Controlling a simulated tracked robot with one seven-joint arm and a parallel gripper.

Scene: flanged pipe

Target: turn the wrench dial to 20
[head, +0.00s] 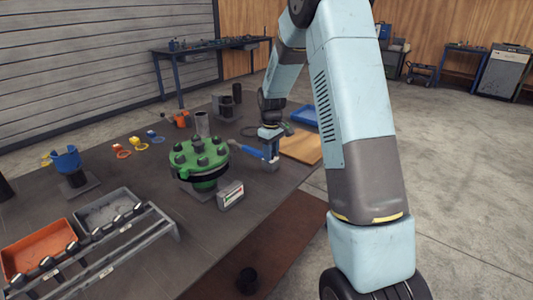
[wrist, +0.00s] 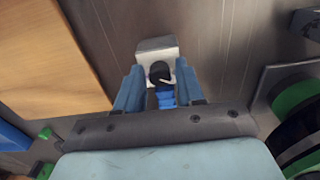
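The wrench has a blue handle (head: 249,150) and lies level beside the green flanged pipe (head: 199,161) in the head view. Its outer end is at my gripper (head: 269,157), which points down there. In the wrist view the two blue fingers of my gripper (wrist: 160,80) stand apart on either side of the wrench's end, a black round part (wrist: 159,71) with blue (wrist: 165,97) below it. I cannot tell whether the fingers touch it. A light metal bracket (wrist: 156,47) lies just beyond. No dial number can be read.
A small box with a display (head: 231,195) stands in front of the flange. A wooden board (head: 301,147) and a blue tray (head: 305,116) lie to the right. Orange (head: 38,248) and grey (head: 108,211) bins stand at left behind a metal rack (head: 110,260).

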